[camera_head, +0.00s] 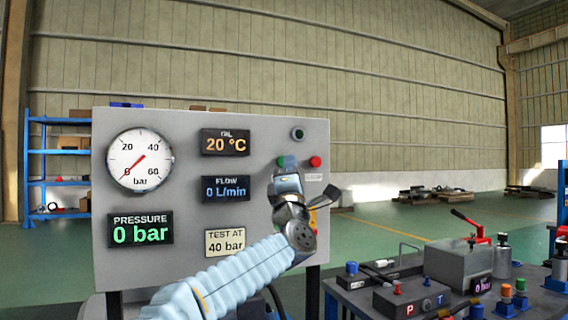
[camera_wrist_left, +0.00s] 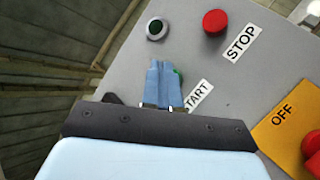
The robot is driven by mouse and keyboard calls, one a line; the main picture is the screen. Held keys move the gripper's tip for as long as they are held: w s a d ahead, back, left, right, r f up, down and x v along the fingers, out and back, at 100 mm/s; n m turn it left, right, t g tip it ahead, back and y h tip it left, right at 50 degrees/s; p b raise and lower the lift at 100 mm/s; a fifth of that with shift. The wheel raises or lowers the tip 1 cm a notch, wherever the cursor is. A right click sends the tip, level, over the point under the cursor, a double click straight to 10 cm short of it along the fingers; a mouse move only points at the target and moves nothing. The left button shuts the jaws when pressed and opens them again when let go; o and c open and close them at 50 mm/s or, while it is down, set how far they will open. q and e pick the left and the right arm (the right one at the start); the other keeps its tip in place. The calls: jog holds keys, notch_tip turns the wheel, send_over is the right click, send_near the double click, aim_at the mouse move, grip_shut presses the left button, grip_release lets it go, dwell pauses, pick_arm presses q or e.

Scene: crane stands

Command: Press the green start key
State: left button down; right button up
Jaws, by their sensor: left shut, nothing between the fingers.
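The green start key (camera_head: 281,161) is on the grey panel (camera_head: 185,275), mostly covered by my left gripper (camera_head: 288,162). In the left wrist view, a sliver of the green key (camera_wrist_left: 181,76) shows beside the tips of my left gripper (camera_wrist_left: 165,64), next to a partly covered START label (camera_wrist_left: 199,94). The blue fingers are shut together with nothing between them. They overlap the key in both views; I cannot tell whether they touch it. My right gripper is not in view.
A red stop button (camera_head: 315,162) sits just right of the key, with a dark round lamp (camera_head: 298,133) above. A yellow OFF plate (camera_wrist_left: 284,119) with a red knob is lower on the panel. The pressure display (camera_head: 140,229) reads 0 bar. A cluttered bench (camera_head: 345,293) stands at right.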

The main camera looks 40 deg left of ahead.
pick_arm(q)
jog(key=shift+a, duration=0.1)
jog(key=shift+w+a, duration=0.2)
jog(key=shift+a, duration=0.05)
jog(key=shift+w+a, duration=0.25)
jog(key=shift+a, duration=0.2)
dwell(1.0)
jog(key=shift+b, duration=0.3)
jog(key=shift+s+d+b, duration=0.45)
jog(key=shift+d+b, duration=0.05)
jog(key=shift+d, duration=0.25)
